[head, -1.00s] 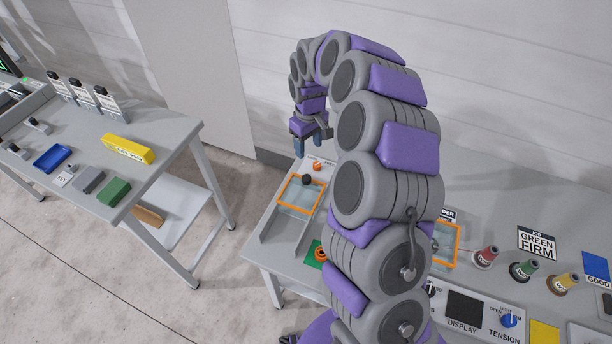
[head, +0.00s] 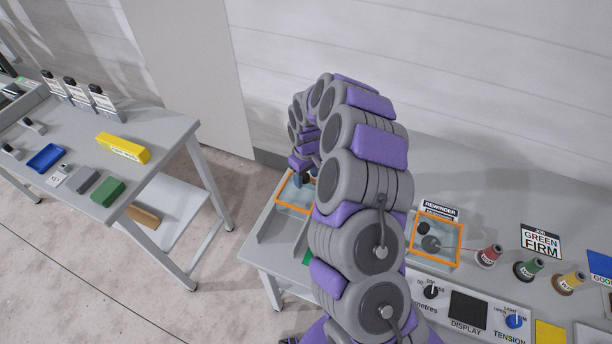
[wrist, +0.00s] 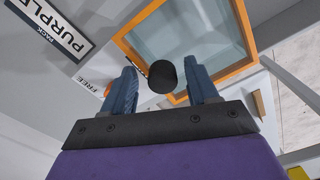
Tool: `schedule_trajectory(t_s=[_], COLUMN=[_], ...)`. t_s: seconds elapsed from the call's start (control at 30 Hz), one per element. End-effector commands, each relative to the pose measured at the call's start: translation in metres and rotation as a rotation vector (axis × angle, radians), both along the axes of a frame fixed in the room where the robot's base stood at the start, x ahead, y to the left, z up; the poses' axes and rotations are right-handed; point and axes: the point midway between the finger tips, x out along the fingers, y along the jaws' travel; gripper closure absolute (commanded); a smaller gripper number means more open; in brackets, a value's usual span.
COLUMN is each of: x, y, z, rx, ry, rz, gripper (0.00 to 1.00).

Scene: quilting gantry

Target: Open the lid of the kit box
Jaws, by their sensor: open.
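An orange-framed clear lid (head: 292,208) with a black knob covers a box at the left end of the right-hand bench; no label readable here names it the kit box. The lid (wrist: 172,22) fills the upper middle of the wrist view and looks shut. My gripper (wrist: 160,66) is open, its two blue fingers on either side of the black knob (wrist: 162,78). Contact between fingers and knob cannot be told. In the head view my gripper (head: 304,177) is low over this lid, and my arm hides much of it and the knob.
A second orange-framed lid (head: 437,240) stands by the rewinder sign. A purple pack sign (wrist: 52,28) lies beside the near lid. A separate bench (head: 80,150) stands left across a floor gap.

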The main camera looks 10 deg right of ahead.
Motion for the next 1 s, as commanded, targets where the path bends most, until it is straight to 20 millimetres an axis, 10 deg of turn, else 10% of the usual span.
schedule_trajectory(t_s=[0.27, 0.83, 1.0], x=[0.0003, 0.0003, 0.0003], y=[0.0001, -0.0002, -0.0003], z=[-0.0003, -0.0002, -0.0002], rx=[0.000, 0.000, 0.000], ry=[-0.001, -0.001, -0.001], rz=[0.000, 0.000, 0.000], gripper=[0.43, 0.98, 1.00])
